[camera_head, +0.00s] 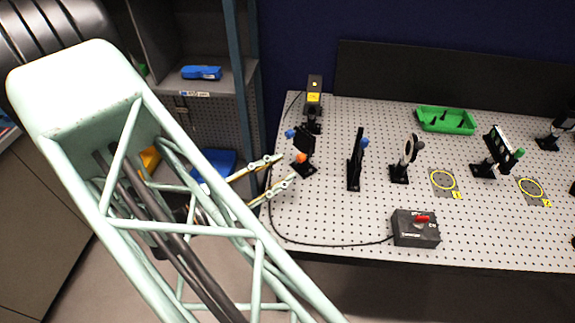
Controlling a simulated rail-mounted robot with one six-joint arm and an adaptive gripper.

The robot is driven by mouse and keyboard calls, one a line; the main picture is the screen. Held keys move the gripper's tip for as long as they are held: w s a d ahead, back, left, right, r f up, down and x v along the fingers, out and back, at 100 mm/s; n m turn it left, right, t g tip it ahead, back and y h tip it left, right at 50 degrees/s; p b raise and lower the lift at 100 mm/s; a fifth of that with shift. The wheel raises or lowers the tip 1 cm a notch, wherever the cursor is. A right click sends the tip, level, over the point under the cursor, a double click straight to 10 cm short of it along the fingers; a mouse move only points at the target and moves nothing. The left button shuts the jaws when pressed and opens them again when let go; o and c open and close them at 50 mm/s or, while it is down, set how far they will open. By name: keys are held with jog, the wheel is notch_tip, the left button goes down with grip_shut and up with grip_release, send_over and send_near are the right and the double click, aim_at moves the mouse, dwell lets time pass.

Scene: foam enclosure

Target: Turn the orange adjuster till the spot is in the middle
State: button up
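The orange adjuster (301,157) is a small knob low on a black mount (304,142), which also carries a blue knob (290,133). The mount stands near the left edge of the perforated table (340,222). My gripper (287,168) reaches in from the left with its two fingers apart, just left of the orange adjuster. It looks open and empty; I cannot tell whether a fingertip touches the knob. I see no light spot in this view.
Behind the mount stands a black device with a yellow label (314,86). To the right are a dark upright plate (356,160), a round lens holder (408,155) and a green-knobbed mount (495,150). A switch box (415,229) sits in front; a green tray (428,126) lies behind.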

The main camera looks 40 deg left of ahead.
jog(key=v, duration=0.6)
jog(key=shift+s, duration=0.3)
dwell(0.5)
